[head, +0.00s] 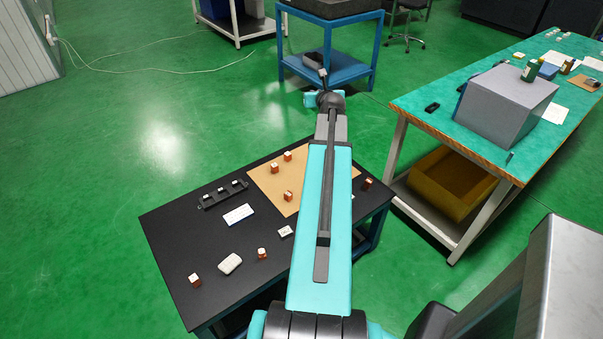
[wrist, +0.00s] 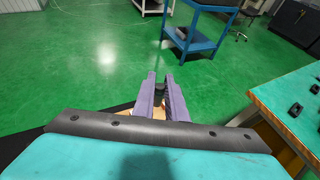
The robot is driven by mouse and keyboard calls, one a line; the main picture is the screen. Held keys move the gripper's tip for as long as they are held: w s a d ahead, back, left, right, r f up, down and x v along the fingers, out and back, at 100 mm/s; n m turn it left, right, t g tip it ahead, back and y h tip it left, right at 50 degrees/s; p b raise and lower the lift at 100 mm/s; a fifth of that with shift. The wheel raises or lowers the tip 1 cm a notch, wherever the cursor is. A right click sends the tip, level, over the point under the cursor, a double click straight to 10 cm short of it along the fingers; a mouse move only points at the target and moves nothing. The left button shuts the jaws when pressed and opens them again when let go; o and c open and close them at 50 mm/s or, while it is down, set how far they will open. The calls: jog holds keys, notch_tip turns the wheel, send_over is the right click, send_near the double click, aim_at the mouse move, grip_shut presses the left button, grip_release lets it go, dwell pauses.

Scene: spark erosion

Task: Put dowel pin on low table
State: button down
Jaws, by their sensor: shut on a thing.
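My gripper (wrist: 160,82) points away over the green floor, beyond the far edge of the black-topped low table (head: 170,232). In the wrist view its two purple-grey fingers are shut on a small dark piece (wrist: 160,90), which I take to be the dowel pin; its shape is mostly hidden between the fingers. In the head view my gripper (head: 322,76) is small, and the held piece cannot be made out. My arm hides part of the low table.
The low table carries a brown mat (head: 262,180), a black rack (head: 222,194), a white card (head: 238,215) and several small red-white blocks. A blue stand (head: 350,72) is beyond. At right, a teal-topped workbench (head: 425,92) carries a grey box (head: 505,103). Bare black surface shows at the table's left.

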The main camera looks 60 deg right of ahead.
jog(key=shift+w, duration=0.1)
jog(key=shift+f+b, duration=0.35)
jog(key=shift+f, duration=0.15)
jog(key=s+d+f+n+t+y+b, duration=0.1)
jog(key=s+f+b, duration=0.4)
jog(key=f+b, duration=0.6)
jog(key=s+f+n+t+y+b, duration=0.1)
jog(key=s+f+b, duration=0.4)
jog(key=f+b, duration=0.7)
jog(key=s+d+f+n+y+b, duration=0.1)
jog(key=s+f+b, duration=0.5)
jog(key=f+b, duration=0.5)
jog(key=shift+d+f+n+t+b, duration=0.15)
jog(key=shift+f+n+t+b, duration=0.05)
jog(key=shift+f, duration=1.2)
jog(key=shift+d+f+n+t+b, duration=0.15)
jog(key=shift+f+n+t, duration=0.05)
jog(key=shift+f, duration=1.15)
jog(key=w+a+b, duration=0.1)
jog(key=w, duration=0.3)
jog(key=w+a+f+b, duration=0.1)
jog(key=w, duration=0.4)
jog(key=w+a+b, duration=0.1)
jog(key=w+a, duration=0.1)
jog(key=w, duration=0.3)
jog(key=shift+w+f+b, duration=0.1)
jog(key=shift+f+b, duration=0.15)
jog(key=shift+b, duration=0.15)
jog(key=shift+w+a, duration=0.15)
jog(key=shift+w, duration=0.5)
